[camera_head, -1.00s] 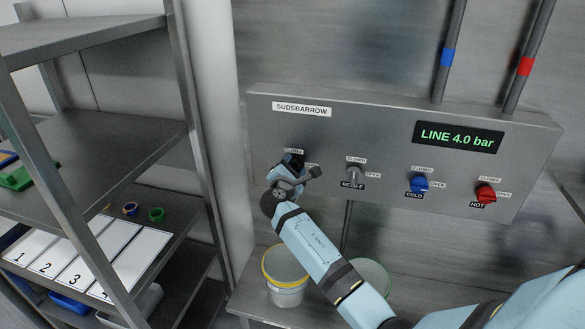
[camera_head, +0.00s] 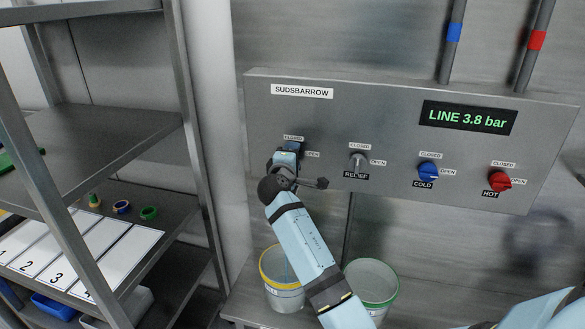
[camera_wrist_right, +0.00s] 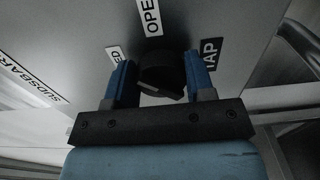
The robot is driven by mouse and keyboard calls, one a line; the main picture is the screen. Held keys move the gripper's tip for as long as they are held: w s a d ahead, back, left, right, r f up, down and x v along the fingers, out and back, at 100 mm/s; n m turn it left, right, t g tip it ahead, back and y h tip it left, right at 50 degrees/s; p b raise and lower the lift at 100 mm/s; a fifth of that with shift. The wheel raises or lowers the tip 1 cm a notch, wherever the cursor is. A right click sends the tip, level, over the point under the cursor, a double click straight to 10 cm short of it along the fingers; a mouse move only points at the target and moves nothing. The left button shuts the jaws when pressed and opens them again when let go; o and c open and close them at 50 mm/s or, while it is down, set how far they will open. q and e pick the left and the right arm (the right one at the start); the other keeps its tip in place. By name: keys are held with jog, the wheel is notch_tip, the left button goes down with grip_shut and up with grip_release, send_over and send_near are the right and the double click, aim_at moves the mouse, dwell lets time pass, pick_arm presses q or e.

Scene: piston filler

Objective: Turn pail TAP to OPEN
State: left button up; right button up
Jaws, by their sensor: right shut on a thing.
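My right gripper (camera_head: 289,150) reaches up from the lower right to the leftmost knob on the metal panel (camera_head: 400,100). In the right wrist view its two blue fingers (camera_wrist_right: 160,80) are shut on the dark TAP knob (camera_wrist_right: 158,70), one on each side. The OPEN label (camera_wrist_right: 152,17) is above the knob, the TAP label (camera_wrist_right: 211,53) to its right and part of the CLOSED label (camera_wrist_right: 115,53) to its left. In the head view the gripper hides most of the knob. I cannot tell its exact angle. My left gripper is not in view.
To the right are the grey RELIEF (camera_head: 358,161), blue COLD (camera_head: 428,171) and red HOT (camera_head: 500,180) knobs. The display (camera_head: 468,117) reads LINE 3.8 bar. A yellow-rimmed pail (camera_head: 283,292) and green-rimmed pail (camera_head: 372,276) stand below. A shelf rack (camera_head: 100,150) stands left.

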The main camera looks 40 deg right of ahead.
jog(key=shift+f+m+b, duration=0.2)
jog(key=shift+m+b, duration=2)
jog(key=shift+b, duration=0.1)
jog(key=shift+f+m+b, duration=0.15)
jog(key=shift+m+b, duration=2.05)
jog(key=shift+b, duration=0.05)
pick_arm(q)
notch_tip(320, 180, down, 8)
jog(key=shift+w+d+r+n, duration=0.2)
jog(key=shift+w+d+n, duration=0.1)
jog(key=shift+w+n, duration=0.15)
pick_arm(e)
jog(key=shift+a+r, duration=0.1)
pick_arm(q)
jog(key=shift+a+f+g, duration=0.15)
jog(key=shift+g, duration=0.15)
pick_arm(e)
jog(key=o, duration=0.9)
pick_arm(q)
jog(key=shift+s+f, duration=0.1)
